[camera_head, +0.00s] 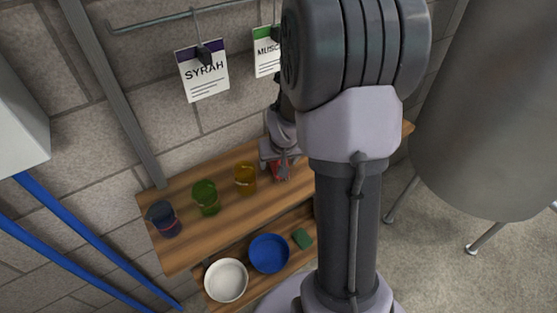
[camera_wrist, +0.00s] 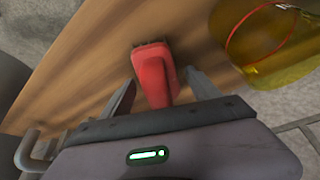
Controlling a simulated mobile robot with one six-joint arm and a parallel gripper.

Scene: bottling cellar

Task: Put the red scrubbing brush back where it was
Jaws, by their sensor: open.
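The red scrubbing brush (camera_wrist: 153,72) lies on the wooden shelf top in the wrist view, its dark bristles showing at the far edge. My gripper (camera_wrist: 162,88) is open, with one finger on each side of the brush's red handle. I cannot tell whether the fingers touch it. In the head view a bit of the red brush (camera_head: 280,172) shows beneath my gripper (camera_head: 279,160), beside the yellow cup. My arm hides much of that area.
A yellow cup (camera_head: 245,179) stands close to the brush, and also shows large in the wrist view (camera_wrist: 270,45). A green cup (camera_head: 206,197) and dark blue cup (camera_head: 163,218) stand farther left. White (camera_head: 226,281) and blue bowls (camera_head: 269,254) and a green block (camera_head: 302,239) are below.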

